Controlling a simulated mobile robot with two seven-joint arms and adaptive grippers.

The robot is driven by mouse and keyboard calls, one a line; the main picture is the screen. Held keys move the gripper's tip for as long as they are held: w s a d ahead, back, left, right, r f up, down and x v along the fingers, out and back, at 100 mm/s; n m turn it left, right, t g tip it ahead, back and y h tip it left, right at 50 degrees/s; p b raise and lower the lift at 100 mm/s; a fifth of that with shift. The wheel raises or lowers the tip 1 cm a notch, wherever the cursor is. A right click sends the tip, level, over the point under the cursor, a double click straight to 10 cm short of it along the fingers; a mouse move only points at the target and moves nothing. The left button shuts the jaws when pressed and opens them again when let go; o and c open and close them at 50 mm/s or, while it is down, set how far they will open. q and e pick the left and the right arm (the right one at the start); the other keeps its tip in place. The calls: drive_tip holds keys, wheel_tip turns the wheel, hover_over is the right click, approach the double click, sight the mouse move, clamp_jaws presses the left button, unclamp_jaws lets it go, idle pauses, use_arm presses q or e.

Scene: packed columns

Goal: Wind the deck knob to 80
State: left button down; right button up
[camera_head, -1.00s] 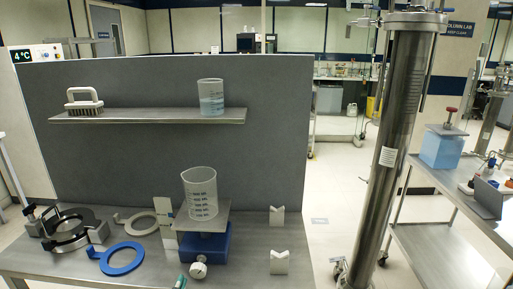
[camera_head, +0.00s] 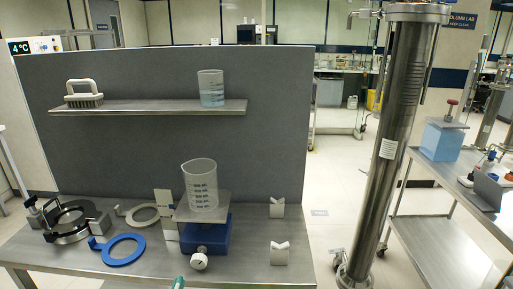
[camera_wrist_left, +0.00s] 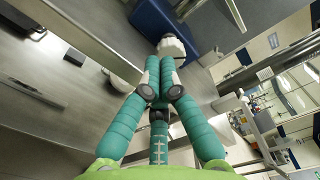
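A white round knob (camera_head: 198,262) sits on the front of a blue jack (camera_head: 206,236) on the bench. The jack carries a metal deck plate (camera_head: 222,202) with a graduated clear beaker (camera_head: 201,183) standing on it. Only a small teal tip of my left gripper (camera_head: 178,284) shows, below and left of the knob. In the left wrist view, teal fingers of the left gripper (camera_wrist_left: 159,92) point toward the white knob (camera_wrist_left: 172,45), their tips close together. I cannot tell whether they touch it. The knob's reading is not legible. My right gripper is out of view.
On the bench left of the jack are a metal ring clamp (camera_head: 68,222), a blue ring (camera_head: 122,250) and a pale ring (camera_head: 143,214). White V-blocks (camera_head: 279,253) stand to the right. A shelf (camera_head: 150,109) holds a brush and a beaker. A tall steel column (camera_head: 393,140) stands right.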

use_arm(q)
drive_tip(key=shift+w+d+r+m+p, duration=0.2)
drive_tip(key=shift+w+d+r+m, duration=0.55)
drive_tip(key=shift+m, duration=1.75)
drive_tip(key=shift+w+d+r+m+p, duration=0.2)
drive_tip(key=shift+w+m, duration=1.1)
drive_tip(key=shift+m, duration=1.2)
drive_tip(key=shift+w+d+r+m+p, duration=0.4)
drive_tip(key=shift+w+m, duration=0.6)
drive_tip(key=shift+m, duration=1.5)
drive_tip(key=shift+s+d+f+b, duration=0.1)
drive_tip(key=shift+d+f+b, duration=0.1)
drive_tip(key=shift+f+b, duration=0.25)
drive_tip(key=shift+s+d+f, duration=0.15)
drive_tip(key=shift+s+d, duration=0.05)
drive_tip(key=shift+d, duration=0.3)
drive_tip(key=shift+p, duration=0.4)
drive_tip(key=shift+r+p, duration=0.35)
drive_tip(key=shift+r, duration=0.1)
drive_tip(key=s, duration=0.5)
drive_tip(key=shift+s+a+r, duration=0.2)
drive_tip(key=shift+s, duration=0.05)
